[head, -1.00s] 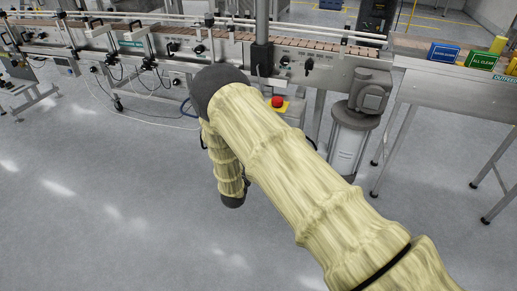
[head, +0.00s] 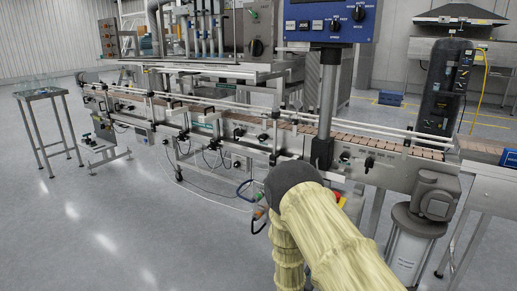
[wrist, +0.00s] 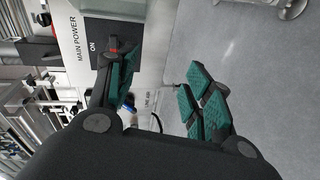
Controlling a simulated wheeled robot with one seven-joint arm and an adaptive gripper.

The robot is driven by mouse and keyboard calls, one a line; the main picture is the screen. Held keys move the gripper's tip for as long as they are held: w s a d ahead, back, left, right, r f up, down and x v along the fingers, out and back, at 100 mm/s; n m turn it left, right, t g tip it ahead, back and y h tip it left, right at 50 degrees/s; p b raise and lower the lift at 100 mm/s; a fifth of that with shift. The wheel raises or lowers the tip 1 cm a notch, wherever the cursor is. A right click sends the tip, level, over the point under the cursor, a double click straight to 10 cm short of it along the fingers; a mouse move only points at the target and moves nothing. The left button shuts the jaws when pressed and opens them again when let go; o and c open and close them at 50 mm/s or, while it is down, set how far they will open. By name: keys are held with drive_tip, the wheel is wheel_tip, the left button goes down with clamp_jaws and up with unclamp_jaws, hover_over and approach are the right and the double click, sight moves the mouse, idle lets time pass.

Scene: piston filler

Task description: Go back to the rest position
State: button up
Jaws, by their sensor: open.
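My gripper (wrist: 160,70) shows in the wrist view with its two teal-padded fingers spread wide. It is open, with nothing between the pads. A panel marked "MAIN POWER" and "ON" (wrist: 98,32) lies beyond the left finger, which partly covers it. I cannot tell how far the finger is from it. In the head view my arm, in a pale yellow sleeve, is bent in front of the conveyor, and my gripper is hidden.
A long conveyor (head: 385,145) crosses the head view, with a blue control panel (head: 330,20) on a post above it. A grey motor unit (head: 420,210) stands right of my arm. A small table (head: 40,93) is at far left. Open floor (head: 130,230) lies at lower left.

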drive_tip(key=s+d+f+m+g+y, duration=0.25)
drive_tip(key=s+f, duration=0.35)
drive_tip(key=s, duration=0.5)
drive_tip(key=s+d+f+m+g+y, duration=0.15)
drive_tip(key=s+f+g, duration=0.3)
drive_tip(key=s, duration=0.65)
drive_tip(key=s+a+m+g+y, duration=0.2)
drive_tip(key=s+m+g, duration=0.1)
drive_tip(key=s, duration=1.1)
drive_tip(key=s+a+m+g+y, duration=0.15)
drive_tip(key=s+m+g, duration=0.25)
drive_tip(key=s, duration=1)
wheel_tip(320, 180, up, 19)
drive_tip(key=p, duration=1.9)
drive_tip(key=shift+r, duration=0.15)
drive_tip(key=shift+d, duration=0.1)
drive_tip(key=shift+c, duration=1.2)
drive_tip(key=shift+d, duration=0.1)
drive_tip(key=shift+c, duration=0.5)
